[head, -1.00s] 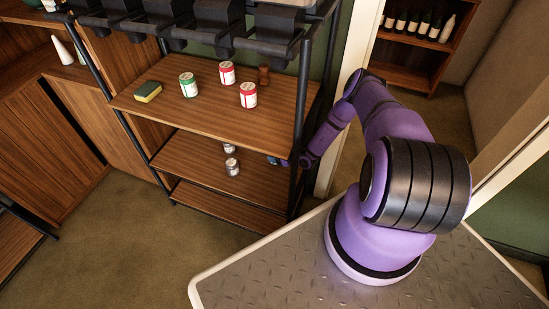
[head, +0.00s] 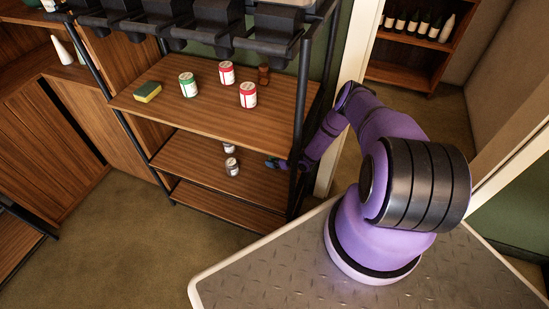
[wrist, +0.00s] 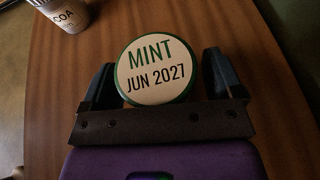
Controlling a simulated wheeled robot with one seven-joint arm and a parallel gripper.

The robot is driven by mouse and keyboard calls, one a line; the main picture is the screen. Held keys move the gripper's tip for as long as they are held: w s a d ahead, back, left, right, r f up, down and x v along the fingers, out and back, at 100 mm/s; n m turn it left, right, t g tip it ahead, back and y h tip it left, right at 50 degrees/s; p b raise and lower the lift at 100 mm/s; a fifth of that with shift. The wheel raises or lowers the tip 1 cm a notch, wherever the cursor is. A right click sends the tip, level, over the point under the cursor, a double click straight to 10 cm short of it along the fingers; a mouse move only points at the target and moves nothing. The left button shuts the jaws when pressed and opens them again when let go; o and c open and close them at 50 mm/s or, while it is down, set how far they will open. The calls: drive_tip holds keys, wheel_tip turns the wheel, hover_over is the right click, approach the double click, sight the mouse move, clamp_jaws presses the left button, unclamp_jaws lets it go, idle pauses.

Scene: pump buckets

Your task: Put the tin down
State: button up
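In the wrist view a round tin with a pale lid, green rim and the words MINT JUN 2027 (wrist: 156,72) sits between the two fingers of my gripper (wrist: 158,75). The fingers lie close against its two sides, shut on it. In the head view my gripper (head: 277,164) is over the right end of the middle shelf (head: 195,162), under the upper board. Only a small green and dark patch shows there, so I cannot tell whether the tin's base touches the shelf.
A small grey tin (head: 232,167) stands left of my gripper on the middle shelf; a tin lettered COA (wrist: 66,14) shows at the wrist view's upper left. The upper shelf (head: 215,108) holds several items. A black post (head: 297,135) stands beside my arm.

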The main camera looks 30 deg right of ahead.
drive_tip(key=shift+r, duration=0.1)
drive_tip(key=shift+s+d+r, duration=0.1)
drive_tip(key=shift+s, duration=0.05)
drive_tip(key=v, duration=1.1)
drive_tip(key=shift+s+r, duration=0.15)
drive_tip(key=shift+s, duration=0.1)
drive_tip(key=shift+o, duration=0.4)
